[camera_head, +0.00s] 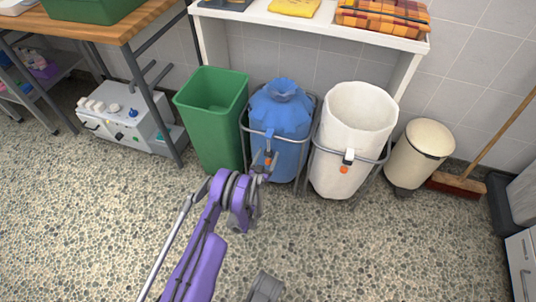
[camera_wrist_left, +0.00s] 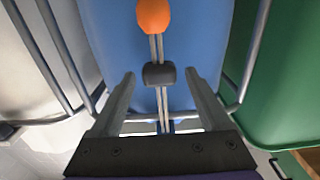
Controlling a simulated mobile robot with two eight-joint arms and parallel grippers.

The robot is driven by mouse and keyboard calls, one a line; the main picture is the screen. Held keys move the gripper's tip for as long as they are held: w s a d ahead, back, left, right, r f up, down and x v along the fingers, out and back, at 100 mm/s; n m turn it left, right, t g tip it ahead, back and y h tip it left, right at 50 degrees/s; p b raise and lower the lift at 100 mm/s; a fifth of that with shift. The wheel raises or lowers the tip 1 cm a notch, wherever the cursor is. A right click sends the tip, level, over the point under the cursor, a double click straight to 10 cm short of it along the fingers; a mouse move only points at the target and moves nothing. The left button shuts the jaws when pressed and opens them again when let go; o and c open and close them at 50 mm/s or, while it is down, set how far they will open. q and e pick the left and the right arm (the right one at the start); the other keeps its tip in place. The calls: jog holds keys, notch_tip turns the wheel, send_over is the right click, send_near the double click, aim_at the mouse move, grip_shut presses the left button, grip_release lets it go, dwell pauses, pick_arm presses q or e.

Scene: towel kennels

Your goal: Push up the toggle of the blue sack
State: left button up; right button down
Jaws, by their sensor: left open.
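The blue sack (camera_head: 283,118) hangs in a grey metal frame between a green bin and a white sack, its top gathered. In the left wrist view the blue cloth (camera_wrist_left: 115,35) fills the middle. Two thin cords run down its front with an orange ball (camera_wrist_left: 153,15) and a dark grey toggle (camera_wrist_left: 159,74) on them. My left gripper (camera_head: 265,162) is at the sack's front. In the left wrist view its open fingers (camera_wrist_left: 160,78) stand either side of the toggle, with visible gaps.
The green bin (camera_head: 210,118) is close on the left. The white sack (camera_head: 352,125), with its own orange ball (camera_head: 344,170), is close on the right. A shelf (camera_head: 320,27) stands behind the sacks. A cream pedal bin (camera_head: 418,155) and broom (camera_head: 458,184) are further right. The pebbled floor in front is clear.

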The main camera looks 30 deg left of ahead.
pick_arm(q)
grip_shut()
dwell(1.3)
